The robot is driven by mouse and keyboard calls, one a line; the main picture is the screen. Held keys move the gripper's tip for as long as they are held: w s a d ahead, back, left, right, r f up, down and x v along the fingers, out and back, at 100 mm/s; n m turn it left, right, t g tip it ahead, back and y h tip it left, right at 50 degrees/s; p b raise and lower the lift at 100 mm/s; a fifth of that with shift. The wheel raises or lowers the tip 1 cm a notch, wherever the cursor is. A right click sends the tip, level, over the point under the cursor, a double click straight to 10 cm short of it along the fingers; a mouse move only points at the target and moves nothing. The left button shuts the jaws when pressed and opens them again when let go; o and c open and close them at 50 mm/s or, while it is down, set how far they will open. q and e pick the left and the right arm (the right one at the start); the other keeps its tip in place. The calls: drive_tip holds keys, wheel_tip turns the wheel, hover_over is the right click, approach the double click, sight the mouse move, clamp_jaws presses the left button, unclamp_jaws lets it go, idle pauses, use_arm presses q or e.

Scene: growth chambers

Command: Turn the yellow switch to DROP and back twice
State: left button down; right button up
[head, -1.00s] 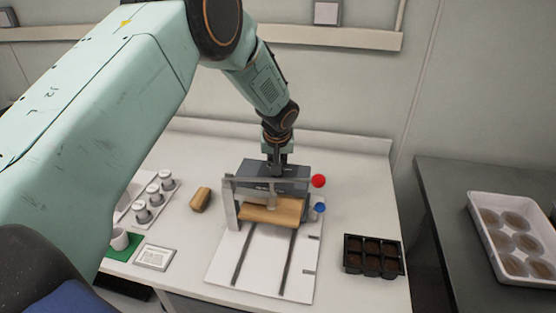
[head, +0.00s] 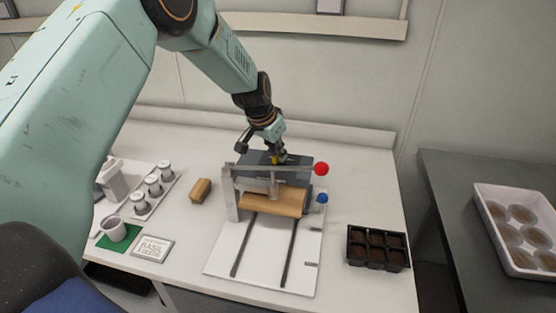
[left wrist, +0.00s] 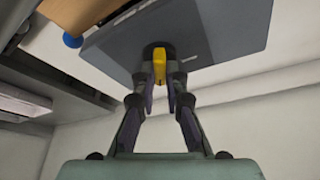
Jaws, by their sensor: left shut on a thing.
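The yellow switch (left wrist: 159,66) shows in the left wrist view on the face of a dark grey box, between my left gripper's fingertips. My left gripper (left wrist: 167,78) is shut on it. In the head view the left gripper (head: 275,158) reaches down to the top of the dark grey box (head: 300,174), with a bit of yellow at its tips. The DROP marking is too small to read. My right gripper is in neither view.
A metal frame with a red ball (head: 321,169), a blue knob (head: 322,198) and a wooden roller (head: 272,204) stands before the box. A white railed board (head: 262,258), black cell tray (head: 378,247), tan block (head: 200,190) and cup (head: 114,229) are nearby.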

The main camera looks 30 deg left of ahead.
use_arm(q)
drive_tip(key=shift+w+a+r+m+h+b, duration=0.1)
drive_tip(key=shift+w+m+h+b, duration=0.1)
drive_tip(key=shift+m+b, duration=0.35)
drive_tip(key=shift+w+a+m+h+b, duration=0.1)
drive_tip(key=shift+m+h+b, duration=0.1)
drive_tip(key=shift+m+b, duration=0.35)
drive_tip(key=shift+r+m+b, duration=0.15)
drive_tip(key=shift+m+b, duration=0.55)
drive_tip(key=shift+b, duration=0.15)
drive_tip(key=c, duration=1.4)
unclamp_jaws()
drive_tip(key=shift+s+d+h, duration=0.1)
drive_tip(key=shift+s+h, duration=0.15)
drive_tip(key=shift+h, duration=0.05)
drive_tip(key=v, duration=1.1)
drive_tip(key=shift+r, duration=0.45)
